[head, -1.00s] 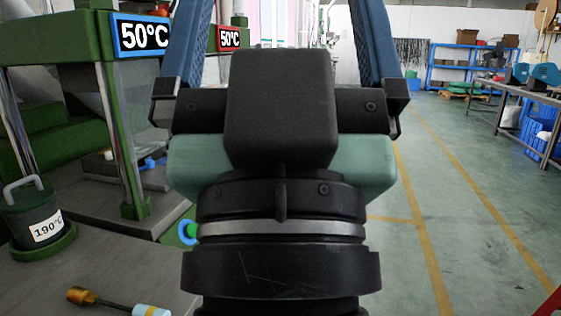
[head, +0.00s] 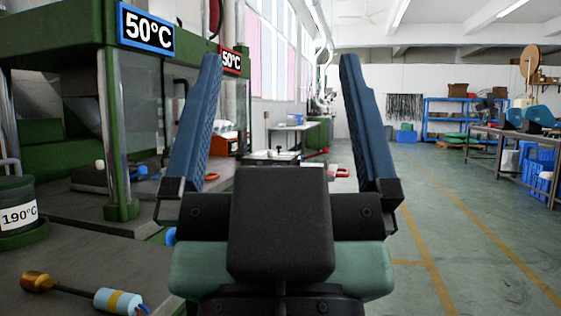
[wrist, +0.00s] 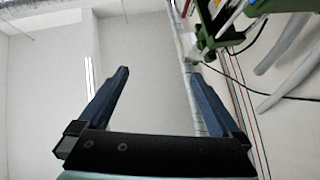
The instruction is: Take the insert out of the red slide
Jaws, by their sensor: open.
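My gripper (head: 280,62) is open and empty, its two blue fingers pointing up and away in the head view. In the wrist view my gripper (wrist: 158,73) has only wall and ceiling between its fingers. A small red loop-like part (head: 342,172) shows just left of the right finger, well beyond the gripper. Another small red part (head: 211,177) shows beside the left finger. I cannot tell whether either belongs to the red slide. The insert cannot be made out.
A green press with a blue-framed 50°C sign (head: 147,28) stands at the left. A 190°C pot (head: 18,212) and a blue-and-orange tool (head: 118,300) are on the near-left bench. The floor (head: 440,225) at right is open.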

